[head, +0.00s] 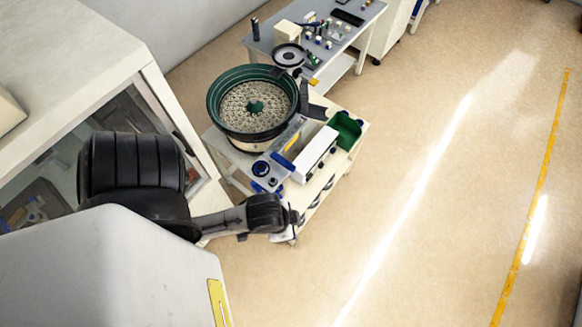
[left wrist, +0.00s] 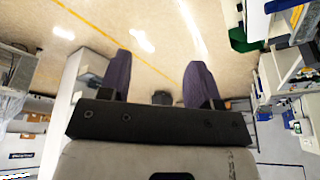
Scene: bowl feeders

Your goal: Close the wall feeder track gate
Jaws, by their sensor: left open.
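A bowl feeder (head: 214,104) with a dark green rim, full of small parts, stands on a bench near the middle of the head view. A pale track (head: 296,132) leaves its right side, with a blue bar (head: 283,161) near its lower end. I cannot tell which piece is the gate, or how it is set. My left gripper (head: 291,221) is below the bench's front edge in the head view, apart from the track. My right gripper is not in view.
A white box (head: 315,152) and a green bin (head: 346,128) sit on the bench right of the track. A second bench (head: 345,40) with small items stands behind. A cabinet (head: 80,70) fills the left. The floor at right is clear.

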